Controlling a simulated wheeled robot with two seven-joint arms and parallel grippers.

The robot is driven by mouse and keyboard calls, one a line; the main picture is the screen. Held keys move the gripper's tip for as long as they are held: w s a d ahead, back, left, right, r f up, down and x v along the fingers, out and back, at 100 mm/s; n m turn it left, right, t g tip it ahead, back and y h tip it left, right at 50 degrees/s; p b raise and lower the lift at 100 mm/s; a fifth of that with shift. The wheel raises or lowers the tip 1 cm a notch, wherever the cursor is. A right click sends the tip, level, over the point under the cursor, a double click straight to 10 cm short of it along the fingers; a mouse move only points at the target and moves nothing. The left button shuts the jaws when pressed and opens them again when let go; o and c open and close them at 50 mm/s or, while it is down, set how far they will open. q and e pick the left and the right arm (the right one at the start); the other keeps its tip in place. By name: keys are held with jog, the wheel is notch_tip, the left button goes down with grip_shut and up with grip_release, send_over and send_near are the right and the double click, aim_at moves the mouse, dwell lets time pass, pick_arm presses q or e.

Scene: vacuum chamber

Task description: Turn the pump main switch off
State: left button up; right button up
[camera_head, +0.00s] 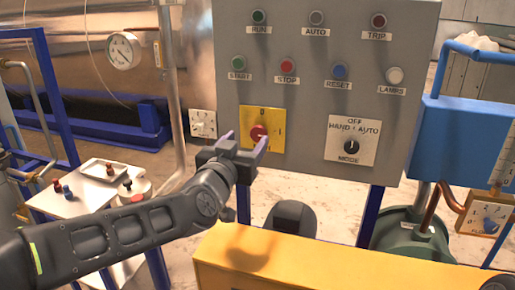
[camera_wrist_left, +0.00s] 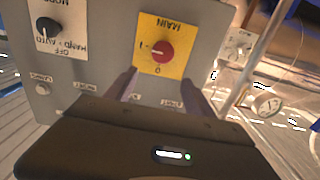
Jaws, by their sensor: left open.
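The pump main switch (camera_head: 258,133) is a red rotary knob on a yellow plate marked 0, I and MAIN, low on the grey control panel (camera_head: 310,96). In the left wrist view the red knob (camera_wrist_left: 162,51) shows upside down, ahead of the fingers. My left gripper (camera_head: 246,143) is open in front of the yellow plate, its fingers pointing at the panel. In the left wrist view the two fingers (camera_wrist_left: 160,88) stand apart, with nothing between them. In the head view the gripper partly covers the plate's lower left. I cannot tell whether it touches. My right gripper is not in view.
The mode selector (camera_head: 351,146) sits right of the main switch, with several buttons and lamps above. A blue box (camera_head: 457,140) stands at the right. A yellow surface (camera_head: 300,262) lies below the panel. A white table with small items (camera_head: 95,205) is at the left.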

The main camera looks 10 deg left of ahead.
aim_at(258, 134)
pick_arm(q)
notch_tip(258, 134, down, 2)
jog(key=shift+f+b, duration=0.1)
jog(key=shift+b, duration=0.45)
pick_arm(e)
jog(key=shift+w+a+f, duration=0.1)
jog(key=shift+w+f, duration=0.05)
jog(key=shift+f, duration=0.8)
pick_arm(q)
jog(key=w, duration=0.2)
jog(key=w+p, duration=0.1)
jog(key=w, duration=0.2)
jog(key=w+p, duration=0.1)
jog(key=w, duration=0.1)
jog(key=shift+w+d, duration=0.25)
jog(key=shift+w, duration=0.1)
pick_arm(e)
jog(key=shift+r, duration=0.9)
pick_arm(q)
jog(key=c, duration=1.3)
jog(key=shift+c, duration=0.2)
